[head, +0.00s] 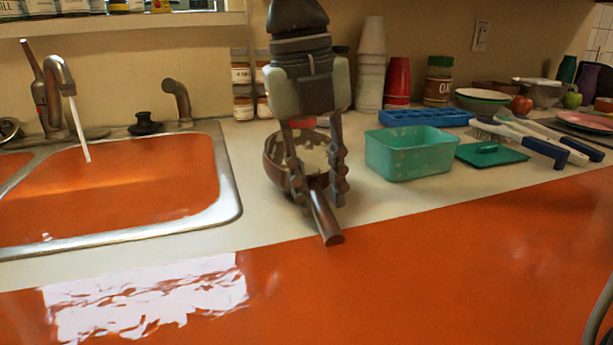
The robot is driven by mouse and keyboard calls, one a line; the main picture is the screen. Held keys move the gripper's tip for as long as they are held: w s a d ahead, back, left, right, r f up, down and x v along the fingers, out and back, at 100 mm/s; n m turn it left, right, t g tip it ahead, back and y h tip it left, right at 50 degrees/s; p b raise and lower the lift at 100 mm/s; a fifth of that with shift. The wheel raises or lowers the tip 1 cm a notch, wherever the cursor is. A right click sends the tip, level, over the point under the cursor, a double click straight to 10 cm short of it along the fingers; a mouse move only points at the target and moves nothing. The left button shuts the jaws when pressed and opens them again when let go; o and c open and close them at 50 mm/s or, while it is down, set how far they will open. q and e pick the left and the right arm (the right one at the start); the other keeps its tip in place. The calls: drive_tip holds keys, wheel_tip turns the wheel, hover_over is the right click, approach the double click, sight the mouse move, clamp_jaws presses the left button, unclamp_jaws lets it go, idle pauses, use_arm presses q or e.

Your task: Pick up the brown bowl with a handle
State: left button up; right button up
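The brown bowl with a handle (272,157) stands on the pale counter right of the sink, its pale inside showing. Its brown handle (325,220) points toward the front edge of the counter. My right gripper (321,200) comes down from above with its fingers apart, one on each side of the handle near the bowl. The fingers hide part of the rim and the handle's base. I cannot tell whether they touch it. My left gripper is not in view.
A steel-rimmed sink (228,200) with orange inside lies to the left, with a running faucet (62,75). A teal tub (408,155) stands close right of the bowl. Stacked cups (371,65), jars (242,90) and a blue tray (425,118) stand behind. Brushes and dishes crowd the far right.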

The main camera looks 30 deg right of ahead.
drive_tip(key=shift+d+f, duration=0.2)
drive_tip(key=shift+f, duration=1.05)
clamp_jaws()
